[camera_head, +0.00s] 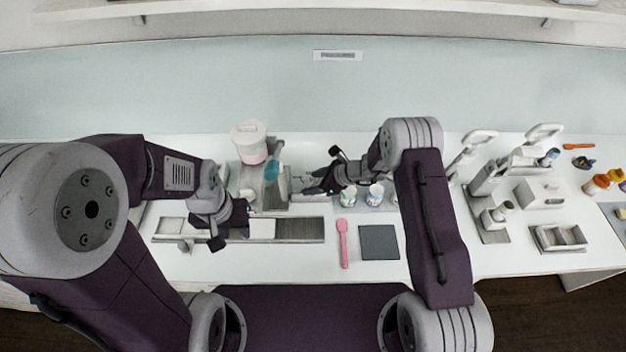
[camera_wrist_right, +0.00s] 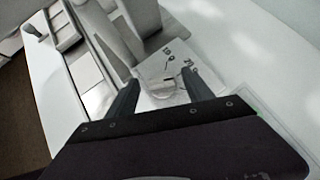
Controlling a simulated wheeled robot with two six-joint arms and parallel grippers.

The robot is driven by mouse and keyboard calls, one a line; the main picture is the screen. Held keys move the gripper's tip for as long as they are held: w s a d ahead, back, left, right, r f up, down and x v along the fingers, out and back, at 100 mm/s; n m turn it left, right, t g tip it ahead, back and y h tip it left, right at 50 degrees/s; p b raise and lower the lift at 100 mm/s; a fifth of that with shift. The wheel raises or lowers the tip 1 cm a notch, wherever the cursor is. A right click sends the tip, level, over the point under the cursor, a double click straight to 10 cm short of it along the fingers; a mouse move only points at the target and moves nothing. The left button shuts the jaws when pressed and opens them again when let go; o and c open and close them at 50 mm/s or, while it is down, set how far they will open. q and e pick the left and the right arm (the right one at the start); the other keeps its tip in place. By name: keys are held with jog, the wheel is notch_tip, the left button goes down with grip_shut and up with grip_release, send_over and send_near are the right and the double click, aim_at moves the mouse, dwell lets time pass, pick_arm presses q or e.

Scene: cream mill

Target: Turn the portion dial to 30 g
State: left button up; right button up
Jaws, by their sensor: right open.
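The mill (camera_head: 250,178) stands left of centre in the head view, with a white and pink container (camera_head: 249,141) on top and a teal part on its side. In the right wrist view, a pale round dial (camera_wrist_right: 160,86) sits on a light panel (camera_wrist_right: 174,60) with small dark marks; I cannot read the marks or the setting. My right gripper (camera_head: 308,184) is at the mill's right side. Its open fingers, also in the right wrist view (camera_wrist_right: 160,84), are on either side of the dial; contact is unclear. My left gripper (camera_head: 228,225) hangs over the tray; its fingers are unclear.
A long metal tray (camera_head: 300,230) lies in front of the mill. A pink spatula (camera_head: 343,243), a dark grey mat (camera_head: 379,242) and two small cups (camera_head: 375,194) lie to the right. White devices (camera_head: 487,180) stand further right. The back counter is mostly clear.

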jog(key=shift+s+a, duration=0.1)
jog(key=shift+f, duration=0.1)
jog(key=c, duration=0.4)
grip_shut()
jog(key=m+b, duration=0.1)
jog(key=b, duration=0.2)
jog(key=m+t+h+b, duration=0.1)
jog(key=b, duration=0.2)
jog(key=m+t+b, duration=0.1)
jog(key=b, duration=0.3)
jog(key=shift+a+f+m+h, duration=0.1)
jog(key=shift+f+m+h, duration=0.15)
jog(key=shift+m+h, duration=0.05)
jog(key=shift+r+b, duration=0.15)
jog(key=shift+b, duration=0.15)
jog(key=shift+r, duration=0.2)
